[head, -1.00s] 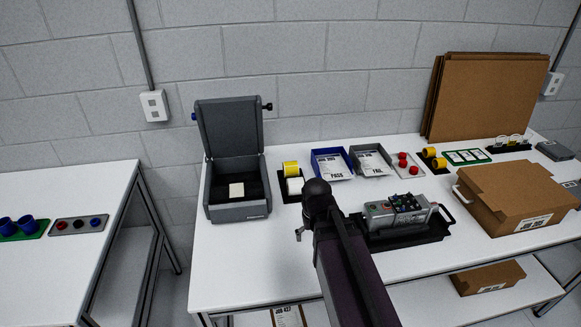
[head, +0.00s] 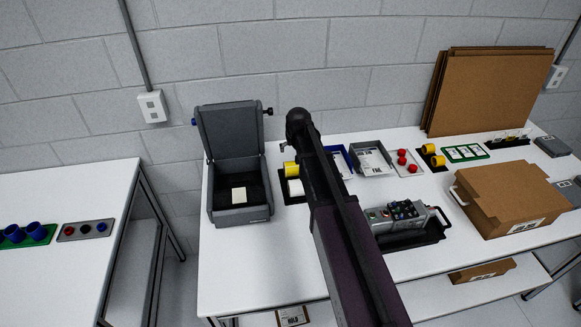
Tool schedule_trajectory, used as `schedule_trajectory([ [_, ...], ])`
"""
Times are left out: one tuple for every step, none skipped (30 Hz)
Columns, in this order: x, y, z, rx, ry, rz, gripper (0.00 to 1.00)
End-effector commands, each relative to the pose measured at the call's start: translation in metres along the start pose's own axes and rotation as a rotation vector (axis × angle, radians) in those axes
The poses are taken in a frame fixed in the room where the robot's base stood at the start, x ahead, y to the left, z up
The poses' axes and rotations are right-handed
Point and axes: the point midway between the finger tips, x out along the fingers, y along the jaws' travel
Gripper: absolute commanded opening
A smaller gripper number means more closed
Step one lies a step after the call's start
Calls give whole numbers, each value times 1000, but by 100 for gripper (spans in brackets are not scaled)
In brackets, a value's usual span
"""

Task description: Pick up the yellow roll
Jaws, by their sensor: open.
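A yellow roll (head: 291,169) stands at the back of a small black mat, right of the open grey case, with a white block (head: 295,187) in front of it. Two more yellow rolls (head: 428,149) (head: 438,161) sit on a black holder further right. My dark arm reaches up from the bottom of the head view. Only a small grey part of my gripper (head: 284,147) shows beside the arm's end, just above the near yellow roll in the picture. It is open, and the arm hides most of it. I cannot tell its height above the roll.
The open grey case (head: 237,210) holds a pale block. Blue and grey trays (head: 371,160), red parts on a plate (head: 416,170), a grey device (head: 392,216) and a cardboard box (head: 509,198) crowd the table. The table's front left is clear.

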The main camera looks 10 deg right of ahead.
Motion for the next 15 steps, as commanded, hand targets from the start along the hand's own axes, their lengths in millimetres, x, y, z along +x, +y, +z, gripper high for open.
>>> schedule_trajectory([
  [0, 0, 0, 0, 0, 0, 100],
  [0, 0, 0, 0, 0, 0, 100],
  [0, 0, 0, 0, -1, 0, 100],
  [0, 0, 0, -1, -1, 0, 100],
  [1, 0, 0, -1, -1, 0, 100],
  [1, -1, 1, -1, -1, 0, 100],
  [2, -1, 1, -1, -1, 0, 100],
  [3, -1, 1, -1, -1, 0, 100],
  [5, -1, 1, -1, -1, 0, 100],
  [6, -1, 1, -1, -1, 0, 100],
  [8, -1, 1, -1, -1, 0, 100],
  [11, -1, 1, -1, -1, -1, 100],
  [13, -1, 1, -1, -1, -1, 100],
  [16, -1, 1, -1, -1, -1, 100],
  [19, -1, 1, -2, -1, -1, 100],
])
